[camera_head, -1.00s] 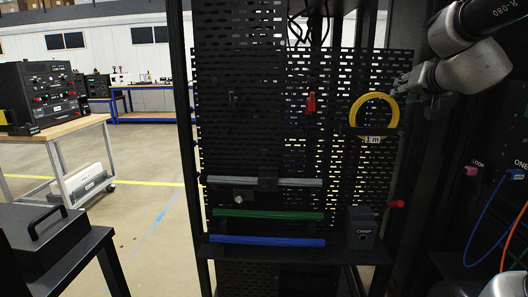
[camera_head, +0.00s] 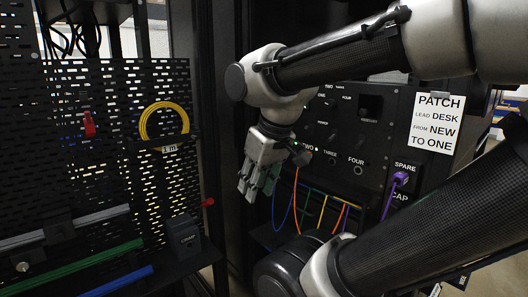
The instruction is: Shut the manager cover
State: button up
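My gripper (camera_head: 258,186) hangs in front of the left side of the dark rack, fingers pointing down and to the left. Its fingers overlap in this view, so its opening is unclear; I see nothing held. The rack panel (camera_head: 345,135) has labelled ports, and blue, green, yellow, orange and purple cables (camera_head: 322,212) hang below it toward a dark ledge. I cannot pick out the manager cover clearly; my arm and shadow hide much of the lower rack.
A pegboard (camera_head: 110,115) with a yellow cable coil (camera_head: 146,120) stands at the left. A black CRIMP box (camera_head: 184,236) sits on its shelf. A white PATCH note (camera_head: 435,123) is on the rack's right. A purple plug (camera_head: 400,179) is at SPARE.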

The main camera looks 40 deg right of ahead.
aim_at(330, 217)
jog(key=z, duration=1.25)
